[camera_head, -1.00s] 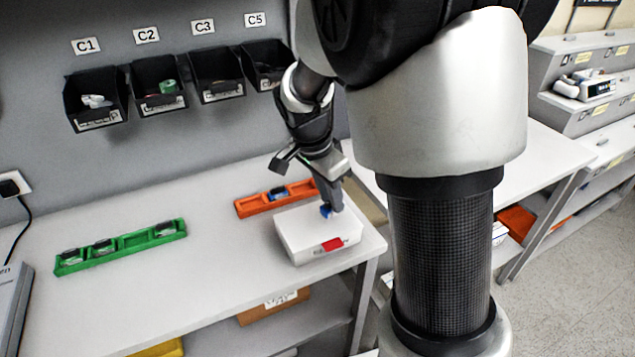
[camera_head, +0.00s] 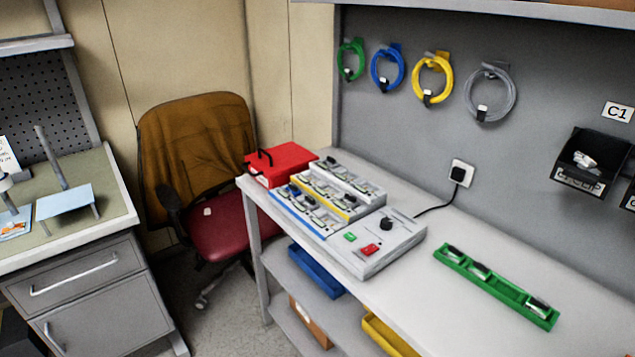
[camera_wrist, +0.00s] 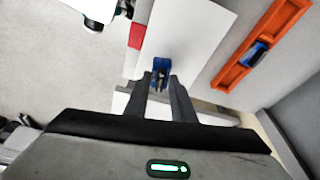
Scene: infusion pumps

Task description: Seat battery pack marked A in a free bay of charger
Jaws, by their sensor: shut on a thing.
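In the wrist view my gripper (camera_wrist: 161,84) is shut on a small blue piece (camera_wrist: 161,66), in front of a white box with a red patch (camera_wrist: 190,35). I cannot read a mark on the piece or tell whether it still touches the box. The charger (camera_head: 390,240) is a grey stepped unit on the bench in the head view. Its bay rows carry blue and yellow strips, and packs sit in several bays. I cannot tell clearly which bays are empty. My gripper is outside the head view.
A green rack (camera_head: 495,287) with dark-topped packs lies right of the charger. A red case (camera_head: 282,163) stands at its left. A black cable runs to the wall socket (camera_head: 461,173). An orange rack (camera_wrist: 235,68) holds a blue piece. Bench between charger and green rack is clear.

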